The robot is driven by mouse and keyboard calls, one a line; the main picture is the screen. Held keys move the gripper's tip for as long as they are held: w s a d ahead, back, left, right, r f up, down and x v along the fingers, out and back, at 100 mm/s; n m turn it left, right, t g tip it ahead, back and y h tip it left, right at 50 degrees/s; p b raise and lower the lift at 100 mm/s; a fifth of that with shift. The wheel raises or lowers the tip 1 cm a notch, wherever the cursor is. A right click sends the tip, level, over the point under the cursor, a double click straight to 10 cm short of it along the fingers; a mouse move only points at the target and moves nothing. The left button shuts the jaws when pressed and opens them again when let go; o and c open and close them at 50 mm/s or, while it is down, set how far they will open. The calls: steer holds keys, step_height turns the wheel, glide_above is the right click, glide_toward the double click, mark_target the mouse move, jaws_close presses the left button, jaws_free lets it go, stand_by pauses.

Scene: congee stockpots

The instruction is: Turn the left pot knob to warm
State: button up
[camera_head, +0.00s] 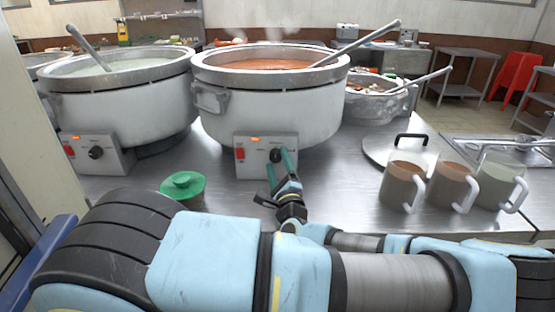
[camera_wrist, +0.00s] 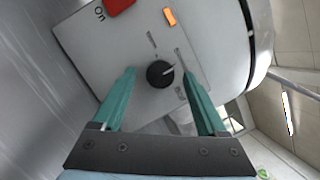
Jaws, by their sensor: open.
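The left pot (camera_head: 120,105) is white with a ladle and pale congee. Its control box has a black knob (camera_head: 96,153), with nothing of mine at it. The middle pot (camera_head: 270,112) holds orange-red food. Its control box (camera_head: 251,171) has a black knob (camera_head: 275,156), also in the wrist view (camera_wrist: 160,75). My gripper (camera_head: 279,166) is at this middle knob. In the wrist view, the green fingers (camera_wrist: 157,66) are open with the knob between them and gaps at both sides. The knob's white mark points up and right there. Dial labels are too small to read.
Mugs (camera_head: 403,182) and a pot lid (camera_head: 385,150) are at the right. A smaller pot (camera_head: 375,103) stands behind. The steel counter (camera_head: 335,185) is clear between gripper and mugs.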

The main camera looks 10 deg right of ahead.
steer(key=shift+w, duration=0.1)
jaws_close()
stand_by(0.6)
